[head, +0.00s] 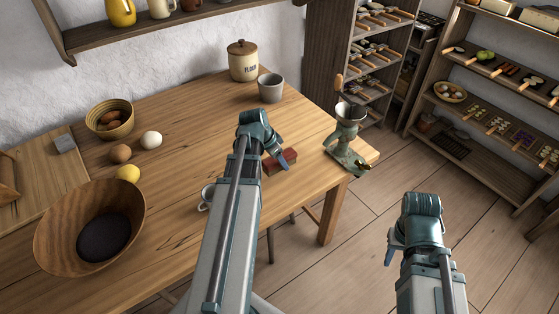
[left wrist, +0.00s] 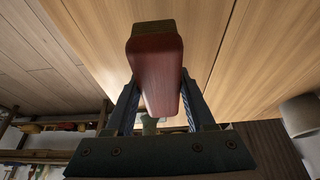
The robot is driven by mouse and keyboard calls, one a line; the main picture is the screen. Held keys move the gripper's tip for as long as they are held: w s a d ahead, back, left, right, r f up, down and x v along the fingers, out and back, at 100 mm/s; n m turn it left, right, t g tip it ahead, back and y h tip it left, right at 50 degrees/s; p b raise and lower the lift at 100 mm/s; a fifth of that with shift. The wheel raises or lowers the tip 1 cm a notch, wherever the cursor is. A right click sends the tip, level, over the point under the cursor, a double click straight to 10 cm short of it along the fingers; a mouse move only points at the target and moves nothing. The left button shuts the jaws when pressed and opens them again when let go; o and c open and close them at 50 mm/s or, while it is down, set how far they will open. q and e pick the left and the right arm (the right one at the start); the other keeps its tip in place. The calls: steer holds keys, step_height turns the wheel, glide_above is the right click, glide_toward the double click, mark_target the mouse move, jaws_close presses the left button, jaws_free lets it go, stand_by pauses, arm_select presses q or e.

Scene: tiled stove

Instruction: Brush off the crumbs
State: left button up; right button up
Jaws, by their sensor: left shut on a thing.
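A red-brown block-shaped brush (head: 288,158) is over the front right part of the wooden table (head: 310,128). My left gripper (head: 279,157) is shut on it. In the left wrist view the brush (left wrist: 157,75) is clamped between both fingers, with a tan-brown band at its far end against the wood. I cannot tell whether it touches the table. No crumbs can be made out. My right gripper (head: 391,254) hangs over the floor, right of the table, and its jaw opening is hidden.
A green grinder (head: 346,140) stands at the table's right corner. A grey cup (head: 271,88) and a flour jar (head: 243,62) stand at the back. A white mug (head: 207,194) is left of my left arm; a large wooden bowl (head: 60,222), eggs and a lemon (head: 128,173) are further left.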

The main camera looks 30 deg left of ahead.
arm_select(q)
steer(key=shift+r+p, duration=0.4)
steer(key=shift+r, duration=0.35)
step_height(320, 180, up, 3)
steer(key=p, duration=0.3)
steer(key=shift+r, duration=0.1)
steer(key=shift+s, duration=0.1)
